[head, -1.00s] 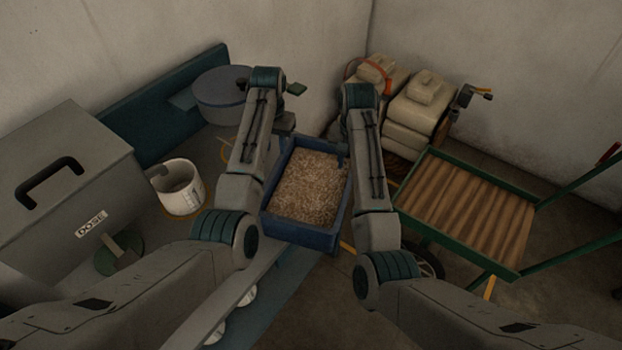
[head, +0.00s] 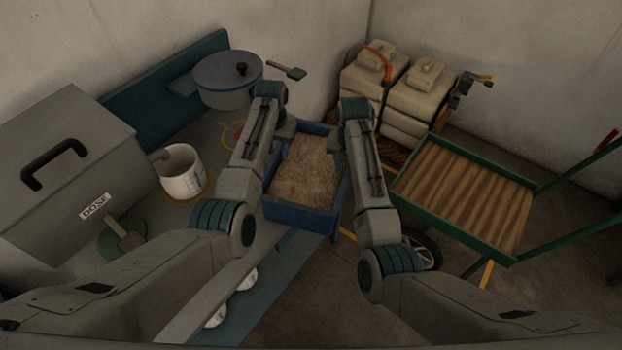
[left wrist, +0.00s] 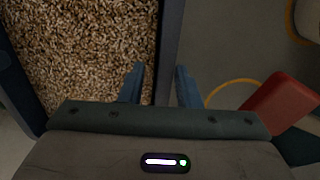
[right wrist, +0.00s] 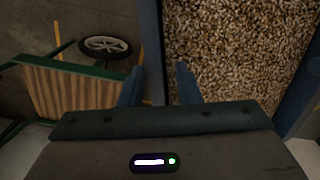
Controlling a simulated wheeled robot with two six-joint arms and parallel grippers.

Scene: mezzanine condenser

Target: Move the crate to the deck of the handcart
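The crate (head: 298,217) is blue and filled with brown pellets. It stands at the edge of the worktop in the middle of the head view. My left gripper (left wrist: 160,86) is open, with its fingers to either side of the crate's left wall (left wrist: 171,40). My right gripper (right wrist: 159,85) is open, with its fingers to either side of the opposite wall (right wrist: 150,35). Gaps show beside the walls; finger contact is not clear. The handcart's deck (head: 465,197), brown and ribbed with a green frame, is empty at right; it also shows in the right wrist view (right wrist: 75,90).
Stacked sacks (head: 415,100) stand behind the cart. On the worktop are a white bucket (head: 185,180), a round lidded pot (head: 225,85) and a grey box marked DOSE (head: 65,190). The cart's wheel (head: 422,252) stands close to my right arm. The deck is clear.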

